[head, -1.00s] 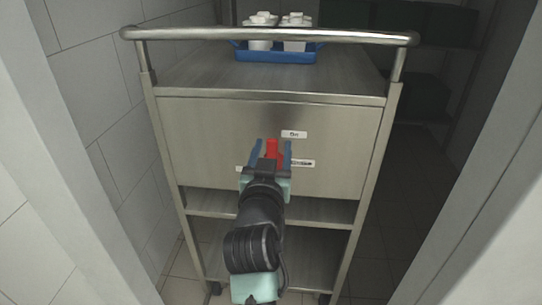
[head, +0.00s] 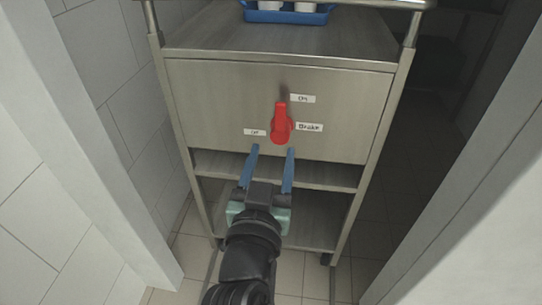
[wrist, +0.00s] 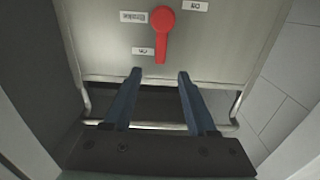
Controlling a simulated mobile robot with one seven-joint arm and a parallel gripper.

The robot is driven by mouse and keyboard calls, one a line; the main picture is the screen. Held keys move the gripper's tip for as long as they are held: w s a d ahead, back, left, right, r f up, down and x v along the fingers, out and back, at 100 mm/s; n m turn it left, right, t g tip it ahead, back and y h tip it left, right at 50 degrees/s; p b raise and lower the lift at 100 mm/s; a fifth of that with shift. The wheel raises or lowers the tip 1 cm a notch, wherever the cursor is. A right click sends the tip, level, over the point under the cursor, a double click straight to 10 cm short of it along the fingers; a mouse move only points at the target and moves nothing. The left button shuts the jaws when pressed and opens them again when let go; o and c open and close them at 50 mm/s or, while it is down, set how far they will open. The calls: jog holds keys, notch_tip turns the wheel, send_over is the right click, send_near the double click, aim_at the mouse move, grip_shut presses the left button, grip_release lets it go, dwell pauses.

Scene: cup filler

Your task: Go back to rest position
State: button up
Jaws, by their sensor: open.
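My gripper (head: 272,150) is open and empty, its two blue fingers spread apart. In the head view it sits below and in front of the red handle (head: 281,122) on the steel cart's front panel (head: 210,105). The handle also shows in the wrist view (wrist: 162,32), above the gap between the fingertips (wrist: 160,72) and apart from them. Labels reading "On" (head: 303,99), "Brake" (head: 309,127) and a third, small one (head: 255,132) surround the handle.
A blue tray (head: 288,16) with white items stands on the cart top. White tiled wall (head: 100,90) lies close on the left, a pale door frame or wall edge (head: 455,150) on the right. Tiled floor (head: 185,255) shows beneath.

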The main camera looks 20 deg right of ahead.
dwell(0.4)
jog(key=w+a+r+n+t+y, duration=0.1)
jog(key=a+r+t+y, duration=0.2)
jog(key=r, duration=0.7)
jog(key=a+r+n+t, duration=0.1)
jog(key=a+r+t, duration=0.3)
jog(key=r, duration=0.5)
jog(key=s+a+r+n+t+y, duration=0.3)
jog(key=s+a+r+y, duration=0.15)
jog(key=r, duration=0.45)
jog(key=s+a+r+n+t+y, duration=0.25)
jog(key=s+a+r, duration=0.35)
jog(key=r, duration=0.3)
notch_tip(320, 180, up, 34)
jog(key=w+p, duration=0.1)
jog(key=p, duration=3.4)
jog(key=shift+w+d+r, duration=0.25)
jog(key=shift+w+d, duration=0.05)
jog(key=shift+d, duration=0.1)
jog(key=shift+f+m, duration=0.1)
jog(key=shift+m, duration=0.15)
jog(key=shift+c, duration=0.4)
jog(key=shift+d, duration=0.15)
jog(key=shift+c, duration=0.2)
